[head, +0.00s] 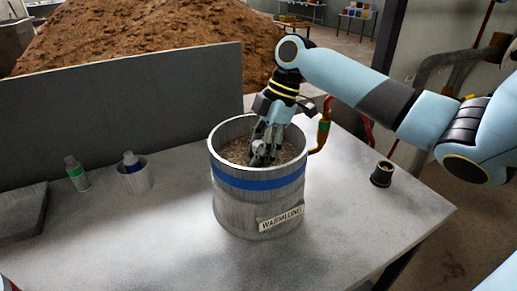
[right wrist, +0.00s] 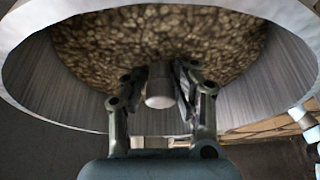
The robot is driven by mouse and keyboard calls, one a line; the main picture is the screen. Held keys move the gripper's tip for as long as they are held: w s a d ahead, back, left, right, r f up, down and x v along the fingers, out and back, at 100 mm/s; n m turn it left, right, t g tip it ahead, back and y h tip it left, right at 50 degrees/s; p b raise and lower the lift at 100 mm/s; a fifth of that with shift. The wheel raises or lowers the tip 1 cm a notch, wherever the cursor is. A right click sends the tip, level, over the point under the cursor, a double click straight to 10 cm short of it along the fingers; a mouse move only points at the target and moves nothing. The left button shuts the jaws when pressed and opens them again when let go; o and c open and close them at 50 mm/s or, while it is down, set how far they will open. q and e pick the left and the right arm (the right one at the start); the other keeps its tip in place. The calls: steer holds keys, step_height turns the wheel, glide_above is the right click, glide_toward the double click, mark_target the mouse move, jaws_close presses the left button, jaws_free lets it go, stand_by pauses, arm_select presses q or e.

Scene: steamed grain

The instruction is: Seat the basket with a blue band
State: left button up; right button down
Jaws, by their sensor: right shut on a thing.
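The basket with a blue band (head: 240,181) appears as a wide, round grey vessel, upright on the table, with a lettered plate low on its front. Brown grain (head: 236,152) fills its inside; the grain also shows in the right wrist view (right wrist: 150,35). My right gripper (head: 260,156) reaches down inside the rim from above. In the right wrist view its fingers are shut on a pale, short cylindrical knob (right wrist: 160,88) in front of the grain. What the knob joins below is hidden. My left gripper is not in view.
A brown-and-green hose fitting (head: 322,131) rises beside the vessel. A dark fitting (head: 382,174) stands at right. A grey panel (head: 120,110) stands behind.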

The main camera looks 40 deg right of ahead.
steer(key=shift+f, duration=0.15)
stand_by(0.6)
steer(key=c, duration=1.1)
jaws_free()
steer(key=shift+o, duration=0.6)
steer(key=shift+f, duration=0.1)
steer(key=v, duration=1.2)
steer(key=shift+s, duration=0.15)
